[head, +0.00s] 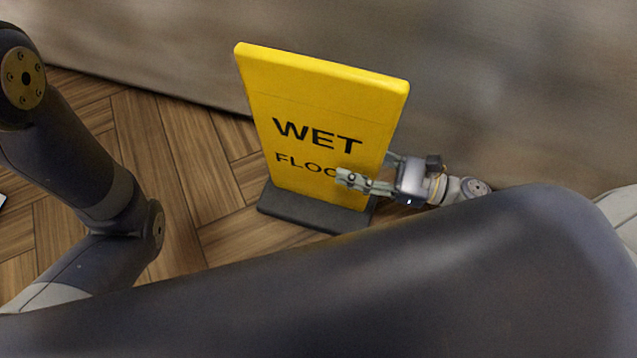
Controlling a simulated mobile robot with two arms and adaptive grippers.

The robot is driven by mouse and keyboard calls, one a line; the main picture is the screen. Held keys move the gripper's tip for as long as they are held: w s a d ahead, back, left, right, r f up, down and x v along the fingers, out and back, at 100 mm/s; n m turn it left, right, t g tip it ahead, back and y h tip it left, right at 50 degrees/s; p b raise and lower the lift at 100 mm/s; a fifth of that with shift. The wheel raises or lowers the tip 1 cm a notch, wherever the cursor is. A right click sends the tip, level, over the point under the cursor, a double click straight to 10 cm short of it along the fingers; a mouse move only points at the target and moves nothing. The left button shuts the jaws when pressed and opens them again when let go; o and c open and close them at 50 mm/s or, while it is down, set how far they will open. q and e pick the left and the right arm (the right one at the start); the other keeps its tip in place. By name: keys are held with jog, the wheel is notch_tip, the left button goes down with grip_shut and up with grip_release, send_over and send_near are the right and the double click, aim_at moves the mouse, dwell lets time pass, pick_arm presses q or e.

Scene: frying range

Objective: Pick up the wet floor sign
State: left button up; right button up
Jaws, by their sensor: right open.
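The wet floor sign (322,108) is a yellow upright panel with black lettering, "WET" above "FLOOR". It stands on a dark grey base (305,213) on the wooden floor. My right gripper (362,172) is at the sign's right edge, low on the panel. One finger lies in front of the panel and covers the end of "FLOOR"; the other shows at the right edge, partly behind it. The jaws are open around the edge; whether they touch the panel I cannot tell. My left gripper is outside the view; only my left arm shows at the left.
A greyish-brown wall (480,80) runs close behind the sign and my right gripper. The herringbone wooden floor (190,165) is clear to the left of the sign. My own dark arm link fills the lower foreground.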

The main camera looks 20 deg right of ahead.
aim_at(339, 159)
jog(key=shift+b+x, duration=0.45)
jog(key=shift+x, duration=1.15)
jog(key=shift+c, duration=0.3)
grip_shut()
jog(key=shift+r, duration=0.25)
